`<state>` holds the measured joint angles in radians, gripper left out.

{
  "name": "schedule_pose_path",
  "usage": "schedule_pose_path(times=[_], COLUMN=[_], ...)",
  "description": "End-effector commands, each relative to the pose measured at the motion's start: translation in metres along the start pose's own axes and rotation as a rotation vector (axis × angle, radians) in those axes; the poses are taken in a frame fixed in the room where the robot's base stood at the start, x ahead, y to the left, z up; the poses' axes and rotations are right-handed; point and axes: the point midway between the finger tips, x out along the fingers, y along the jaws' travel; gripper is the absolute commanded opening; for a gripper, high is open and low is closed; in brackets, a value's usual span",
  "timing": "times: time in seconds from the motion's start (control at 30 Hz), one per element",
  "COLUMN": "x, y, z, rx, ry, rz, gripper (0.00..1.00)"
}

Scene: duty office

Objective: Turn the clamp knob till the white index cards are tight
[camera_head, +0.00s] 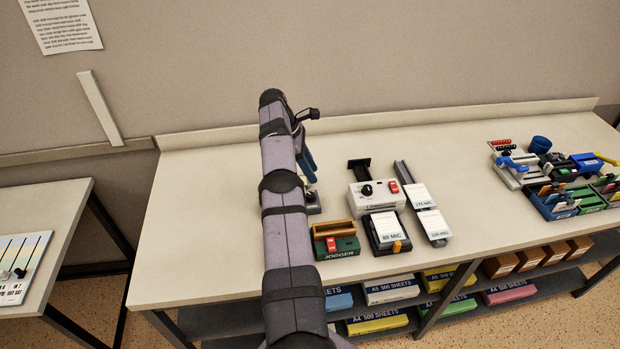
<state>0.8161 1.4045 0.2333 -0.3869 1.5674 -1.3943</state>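My arm reaches up the picture over the bench, and my gripper (308,169) points down at its far end, with dark blue parts showing. The arm hides much of it, so I cannot see whether its fingers are open or shut. Just below it stands a small dark grey device (313,203), mostly hidden behind the arm. I cannot tell whether the gripper touches it, or whether the clamp knob is on it. I cannot make out the white index cards for certain; they may be hidden behind the arm.
Right of the arm stand a green jogger box (338,247), a white machine with a black knob (377,195), a black scale-like device (387,232) and a grey rail with white labelled blocks (427,211). Coloured trays (557,205) crowd the right end. Paper packs fill the shelf below.

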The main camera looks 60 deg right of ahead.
Motion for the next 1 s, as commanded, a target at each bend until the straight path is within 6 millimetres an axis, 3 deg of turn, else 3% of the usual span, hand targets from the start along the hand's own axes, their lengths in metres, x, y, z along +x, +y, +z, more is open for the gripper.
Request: schedule_pose_path(times=[0.03, 0.13, 0.27, 0.37, 0.47, 0.57, 0.8, 1.0], x=[0.013, 0.025, 0.041, 0.058, 0.075, 0.075, 0.056, 0.041], y=[0.000, 0.004, 0.007, -0.003, -0.018, -0.025, -0.023, -0.010], z=[0.008, 0.035, 0.091, 0.132, 0.146, 0.130, 0.050, 0.023], rx=[0.019, 0.077, 0.188, 0.276, 0.355, 0.385, 0.348, 0.328], ry=[0.000, 0.003, 0.006, 0.035, 0.153, 0.323, 0.651, 0.784], rz=[-0.006, 0.001, 0.016, 0.003, -0.026, -0.044, -0.080, -0.042], gripper=[0.31, 0.31, 0.31, 0.31, 0.31, 0.31, 0.31, 0.31])
